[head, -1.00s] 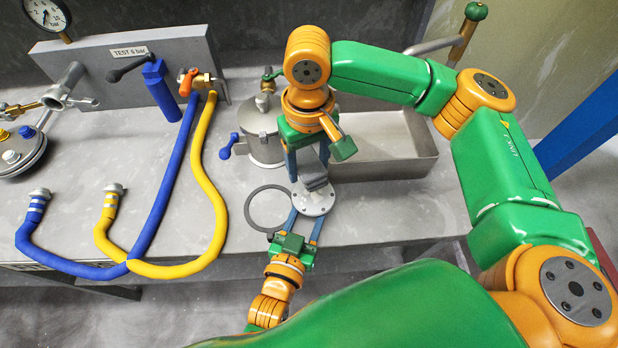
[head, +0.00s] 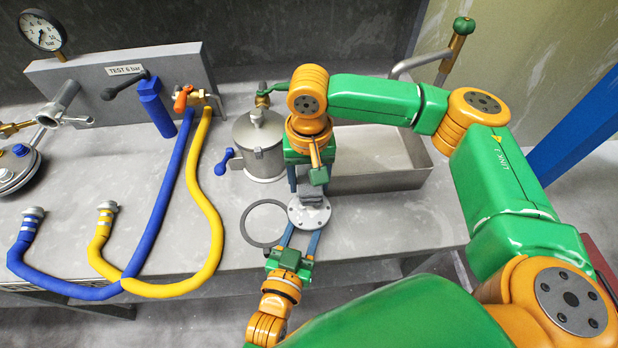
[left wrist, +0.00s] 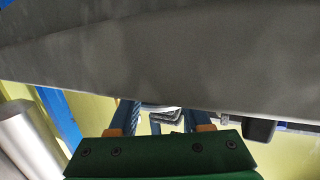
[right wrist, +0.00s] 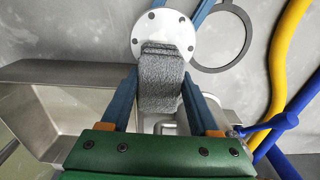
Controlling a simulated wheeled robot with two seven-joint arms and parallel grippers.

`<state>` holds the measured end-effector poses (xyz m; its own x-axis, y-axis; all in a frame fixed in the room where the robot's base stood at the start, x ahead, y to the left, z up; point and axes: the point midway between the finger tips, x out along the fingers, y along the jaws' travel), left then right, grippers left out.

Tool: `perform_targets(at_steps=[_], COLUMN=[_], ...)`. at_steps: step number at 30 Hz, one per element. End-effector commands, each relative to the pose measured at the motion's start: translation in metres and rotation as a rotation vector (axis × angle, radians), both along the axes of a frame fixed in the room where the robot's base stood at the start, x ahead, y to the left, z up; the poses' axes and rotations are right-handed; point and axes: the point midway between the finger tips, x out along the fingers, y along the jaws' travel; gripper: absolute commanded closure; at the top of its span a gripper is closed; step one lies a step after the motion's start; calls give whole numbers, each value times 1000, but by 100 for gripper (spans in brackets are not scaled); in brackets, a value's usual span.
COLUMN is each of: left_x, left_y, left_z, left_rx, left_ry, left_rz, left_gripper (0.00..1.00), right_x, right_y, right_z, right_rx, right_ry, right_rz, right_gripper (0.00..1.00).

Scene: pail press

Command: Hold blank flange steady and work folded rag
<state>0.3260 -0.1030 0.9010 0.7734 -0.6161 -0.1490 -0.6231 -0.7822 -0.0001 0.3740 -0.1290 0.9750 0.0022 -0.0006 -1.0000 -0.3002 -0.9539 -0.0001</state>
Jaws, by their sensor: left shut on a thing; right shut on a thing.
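The blank flange (head: 298,218) is a pale round disc with bolt holes, near the table's front edge. My left gripper (head: 298,228) reaches it from the front, its blue fingers shut on the disc from either side. The grey folded rag (head: 312,199) rests against the flange face. My right gripper (head: 308,192) is above and behind it, shut on the rag. In the right wrist view the rag (right wrist: 160,85) hangs between the blue fingers, its end over the flange (right wrist: 163,22). In the left wrist view, the table's underside hides most of the flange.
A dark ring gasket (head: 247,235) lies left of the flange. A lidded steel pail (head: 262,150) with a blue handle stands behind it. A steel tray (head: 385,180) is to the right. Blue (head: 165,195) and yellow (head: 205,195) hoses lie on the left.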

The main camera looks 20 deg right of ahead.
Motion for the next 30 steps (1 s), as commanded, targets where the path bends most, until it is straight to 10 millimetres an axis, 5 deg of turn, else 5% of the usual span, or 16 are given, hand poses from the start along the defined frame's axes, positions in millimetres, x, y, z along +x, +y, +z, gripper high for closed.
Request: perform_targets(at_steps=[30], left_x=[0], left_y=[0], left_z=[-1], left_rx=[1], left_ry=[2], left_rz=[0], left_gripper=[100], right_x=[-1], right_y=[0], right_z=[-19], right_rx=[0], right_ry=[0], right_rz=[1], right_gripper=[90])
